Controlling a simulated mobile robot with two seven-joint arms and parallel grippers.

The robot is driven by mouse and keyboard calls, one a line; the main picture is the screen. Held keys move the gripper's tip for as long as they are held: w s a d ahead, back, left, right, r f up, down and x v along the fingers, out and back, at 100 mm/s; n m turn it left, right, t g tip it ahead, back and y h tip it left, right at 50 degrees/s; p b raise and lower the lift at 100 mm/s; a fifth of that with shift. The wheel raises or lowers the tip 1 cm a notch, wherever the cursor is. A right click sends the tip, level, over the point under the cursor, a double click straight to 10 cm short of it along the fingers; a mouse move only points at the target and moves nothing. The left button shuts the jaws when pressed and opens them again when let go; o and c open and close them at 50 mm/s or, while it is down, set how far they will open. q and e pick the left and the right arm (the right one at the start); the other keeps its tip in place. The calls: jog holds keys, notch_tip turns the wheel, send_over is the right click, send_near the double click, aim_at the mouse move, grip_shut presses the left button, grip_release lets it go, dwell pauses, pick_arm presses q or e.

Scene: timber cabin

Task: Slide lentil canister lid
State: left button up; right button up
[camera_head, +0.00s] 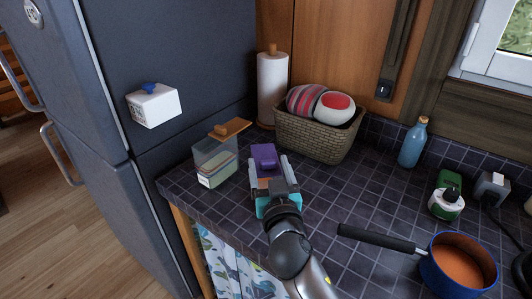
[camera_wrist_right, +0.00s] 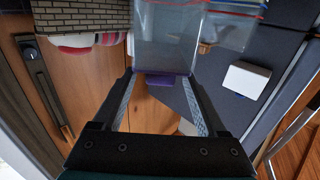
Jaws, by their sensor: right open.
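Two clear canisters stand side by side near the counter's left end; I cannot tell which one is the lentil canister. The left canister (camera_head: 208,150) has layered contents, and its orange-brown lid (camera_head: 238,127) juts past its right side. The other canister has a purple lid (camera_head: 264,153) with a raised grip; my gripper partly hides its body, which shows clear in the wrist view (camera_wrist_right: 168,35). My right gripper (camera_head: 268,161) is open, its fingers on either side of the purple-lidded canister near its top; contact cannot be told. My left gripper is not in view.
A wicker basket (camera_head: 318,139) and paper towel roll (camera_head: 272,85) stand behind. A dark fridge (camera_head: 180,60) borders the left. A blue bottle (camera_head: 412,145), green-white bottle (camera_head: 447,204) and saucepan (camera_head: 458,262) stand right. The counter between is clear.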

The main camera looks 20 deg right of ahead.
aim_at(266, 156)
jog(key=shift+w+d, duration=0.15)
jog(key=shift+w, duration=0.95)
jog(key=shift+w+d, duration=0.15)
jog(key=shift+w, duration=0.9)
grip_shut()
